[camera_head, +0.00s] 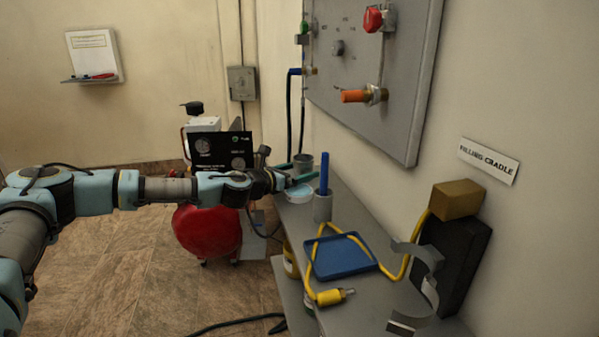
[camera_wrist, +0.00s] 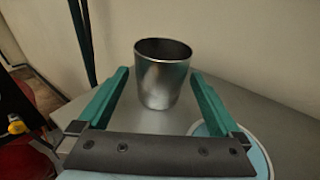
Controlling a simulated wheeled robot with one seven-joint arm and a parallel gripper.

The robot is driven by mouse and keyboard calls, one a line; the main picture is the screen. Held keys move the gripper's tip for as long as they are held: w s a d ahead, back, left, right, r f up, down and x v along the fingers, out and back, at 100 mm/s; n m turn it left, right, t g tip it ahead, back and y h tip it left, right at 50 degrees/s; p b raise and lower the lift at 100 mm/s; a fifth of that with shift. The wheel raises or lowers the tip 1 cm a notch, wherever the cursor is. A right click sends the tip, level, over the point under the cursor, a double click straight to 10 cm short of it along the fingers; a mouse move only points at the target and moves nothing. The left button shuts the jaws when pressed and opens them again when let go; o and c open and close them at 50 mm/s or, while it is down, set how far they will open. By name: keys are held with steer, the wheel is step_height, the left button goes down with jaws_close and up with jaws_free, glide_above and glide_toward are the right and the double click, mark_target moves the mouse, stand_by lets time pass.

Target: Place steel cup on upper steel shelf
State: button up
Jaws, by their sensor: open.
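The steel cup (camera_wrist: 163,80) stands upright on a grey surface in the wrist view, ahead of my gripper (camera_wrist: 159,76). My gripper is open, with one green finger on each side of the cup's near space; the fingertips look close to the cup, and contact cannot be told. In the head view my gripper (camera_head: 296,177) is at the far end of the grey steel shelf (camera_head: 368,314), and the cup (camera_head: 303,161) shows just beyond it. This shelf is the upper level; part of a lower level (camera_head: 293,305) shows beneath it.
A light-blue round dish (camera_head: 299,194) lies beside my gripper. A grey holder (camera_head: 322,208) with a blue rod, a blue tray (camera_head: 342,258), a yellow hose (camera_head: 401,268) and a curved metal bracket (camera_head: 433,285) occupy the shelf. A red tank (camera_head: 207,232) stands on the floor.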

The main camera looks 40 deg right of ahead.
steer(key=shift+r, duration=0.1)
steer(key=shift+a, duration=0.2)
steer(key=s+a+r+b, duration=0.1)
steer(key=a+r, duration=0.1)
steer(key=a, duration=0.9)
steer(key=shift+s+a+b, duration=0.15)
steer(key=shift+a+b, duration=0.1)
steer(key=shift+b, duration=0.15)
steer(key=shift+f, duration=0.1)
